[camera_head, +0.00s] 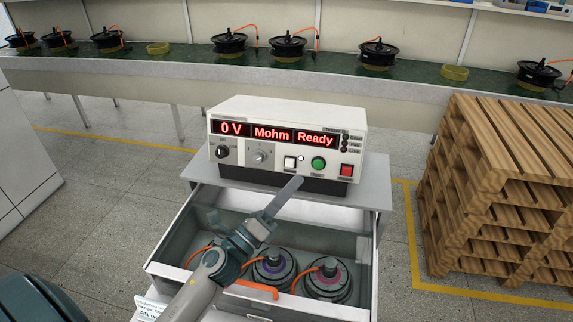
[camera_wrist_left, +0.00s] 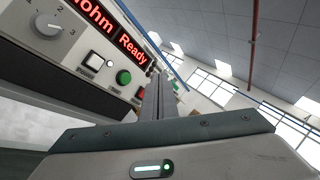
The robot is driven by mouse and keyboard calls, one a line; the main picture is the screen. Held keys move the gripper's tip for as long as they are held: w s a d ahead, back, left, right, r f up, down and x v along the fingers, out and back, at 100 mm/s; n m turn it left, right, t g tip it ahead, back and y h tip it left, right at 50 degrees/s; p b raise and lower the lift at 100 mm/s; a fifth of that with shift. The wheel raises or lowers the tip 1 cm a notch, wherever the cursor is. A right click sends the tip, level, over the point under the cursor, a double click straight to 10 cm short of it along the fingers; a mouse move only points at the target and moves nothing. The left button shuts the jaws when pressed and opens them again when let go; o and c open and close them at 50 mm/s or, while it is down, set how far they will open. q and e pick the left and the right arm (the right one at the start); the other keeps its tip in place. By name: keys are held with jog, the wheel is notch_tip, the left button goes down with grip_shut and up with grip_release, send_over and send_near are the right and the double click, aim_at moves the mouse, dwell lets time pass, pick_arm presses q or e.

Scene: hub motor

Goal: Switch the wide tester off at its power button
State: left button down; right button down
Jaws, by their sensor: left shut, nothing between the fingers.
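The wide tester (camera_head: 240,112) is a white box on the cabinet top, its red display (camera_head: 274,133) lit with "0 V", "Mohm" and "Ready". The white square power button (camera_head: 290,163) is at the lower middle of its front, with a small white lamp beside it. It also shows in the left wrist view (camera_wrist_left: 91,60). My left gripper (camera_head: 296,181) is shut and empty, its fingertips just below the button row in the head view. In the left wrist view its fingers (camera_wrist_left: 158,97) appear to the right of the green button. I cannot tell whether they touch the tester. My right gripper is not in view.
A green round button (camera_head: 318,163) and a red square button (camera_head: 346,170) sit right of the power button; two knobs are left. Below, an open drawer (camera_head: 170,268) holds hub motors (camera_head: 328,282). Wooden pallets (camera_head: 505,200) stand at the right.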

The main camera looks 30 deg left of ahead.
aim_at(290, 163)
pick_arm(q)
jog(key=a+m, duration=0.1)
jog(key=m, duration=0.3)
jog(key=a+f+m+h, duration=0.1)
jog(key=a+m, duration=0.1)
jog(key=m, duration=0.2)
jog(key=a+f+m+g, duration=0.1)
jog(key=m, duration=0.3)
jog(key=shift+s+a, duration=0.25)
jog(key=shift+s, duration=0.1)
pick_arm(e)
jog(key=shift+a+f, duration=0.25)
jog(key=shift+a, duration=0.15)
